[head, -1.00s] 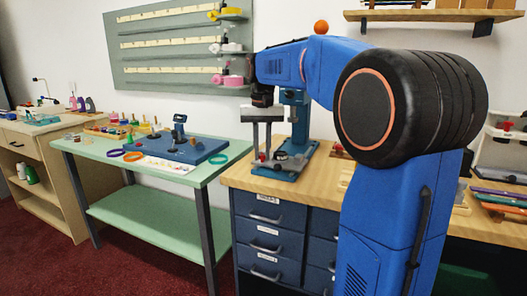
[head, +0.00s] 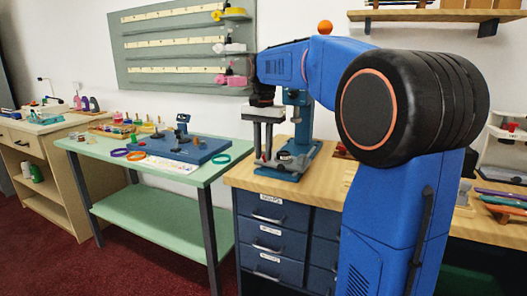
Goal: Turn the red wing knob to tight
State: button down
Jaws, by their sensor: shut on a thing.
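A blue bench device (head: 296,112) with an upright column and a flat base stands on the wooden counter. My gripper (head: 262,157) points down at the left side of this device, low over its base. Its two fingers are close together, with a small reddish bit between their tips. This fits the red wing knob, which is mostly hidden by the fingers. The knob's wings, its angle and any tight mark are too small to make out.
The wooden counter (head: 333,172) stands on blue drawers (head: 265,237). To its left, a green table (head: 88,143) holds a blue board (head: 195,150), coloured rings and small bottles. A shelf (head: 440,15) hangs above right. My arm hides much of the right side.

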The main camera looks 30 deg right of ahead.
jog(key=c, duration=1.9)
grip_release()
jog(key=shift+c, duration=0.2)
jog(key=shift+r, duration=0.15)
notch_tip(320, 180, up, 17)
jog(key=shift+r, duration=0.1)
jog(key=s+a+f+n+t, duration=0.1)
jog(key=s+a+f+n, duration=0.1)
jog(key=s+f, duration=0.8)
jog(key=s+a+f+n+t, duration=0.2)
jog(key=s+f+n, duration=0.3)
jog(key=s+f, duration=0.5)
jog(key=s+a+f+n+t, duration=0.1)
jog(key=s+a+f+n, duration=0.2)
jog(key=s+f, duration=0.7)
notch_tip(320, 180, down, 6)
jog(key=shift+s+a+r+n+t, duration=0.3)
jog(key=shift+s+a+t, duration=0.1)
jog(key=shift+a, duration=0.3)
